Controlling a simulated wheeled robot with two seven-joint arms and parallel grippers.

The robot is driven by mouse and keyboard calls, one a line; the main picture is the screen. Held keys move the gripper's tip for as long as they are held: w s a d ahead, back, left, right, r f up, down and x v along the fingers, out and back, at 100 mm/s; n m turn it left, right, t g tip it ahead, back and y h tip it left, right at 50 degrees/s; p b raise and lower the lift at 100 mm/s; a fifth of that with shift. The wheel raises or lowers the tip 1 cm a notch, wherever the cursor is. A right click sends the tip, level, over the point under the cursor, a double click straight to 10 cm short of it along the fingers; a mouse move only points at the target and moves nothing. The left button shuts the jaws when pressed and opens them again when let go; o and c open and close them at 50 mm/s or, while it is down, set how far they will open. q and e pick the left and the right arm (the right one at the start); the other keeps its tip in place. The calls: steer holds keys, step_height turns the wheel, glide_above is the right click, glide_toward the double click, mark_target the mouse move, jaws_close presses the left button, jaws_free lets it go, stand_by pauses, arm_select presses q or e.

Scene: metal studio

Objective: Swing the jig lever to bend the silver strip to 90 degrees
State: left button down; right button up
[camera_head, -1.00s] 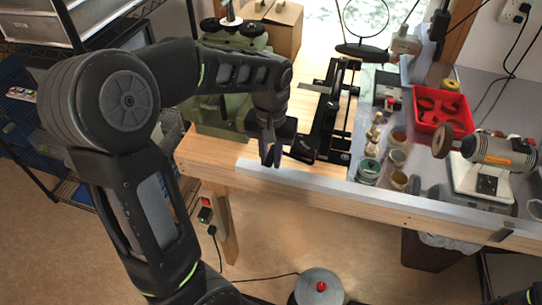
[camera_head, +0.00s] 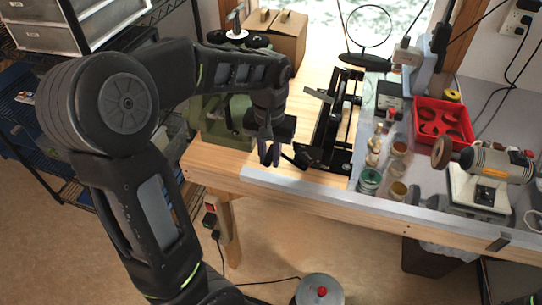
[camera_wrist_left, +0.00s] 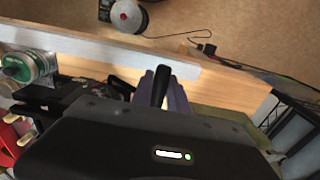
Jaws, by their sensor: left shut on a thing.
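The black jig (camera_head: 346,120) stands on the wooden bench near its front edge. A thin dark-grey bar (camera_head: 319,96) sticks out from its left side; I cannot tell if this is the silver strip. My left gripper (camera_head: 268,158) is at the jig's near left side, above the bench front, fingers pointing down. In the left wrist view its fingers (camera_wrist_left: 162,92) are shut around a black handle (camera_wrist_left: 160,86), which looks like the jig lever. The lever's joint with the jig is mostly hidden. My right gripper is out of view.
A red tray (camera_head: 442,122), jars (camera_head: 370,180) and a small bench motor (camera_head: 495,163) stand right of the jig. A green machine (camera_head: 222,122) and a cardboard box (camera_head: 278,32) are behind my left arm. A metal strip edges the bench front (camera_head: 330,190).

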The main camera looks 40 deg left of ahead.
arm_select(q)
steer(key=shift+a+r, duration=0.1)
steer(key=shift+r, duration=0.25)
steer(key=shift+r+p, duration=0.85)
steer(key=shift+r, duration=0.1)
steer(key=shift+r+p, duration=0.75)
steer(key=shift+r, duration=0.3)
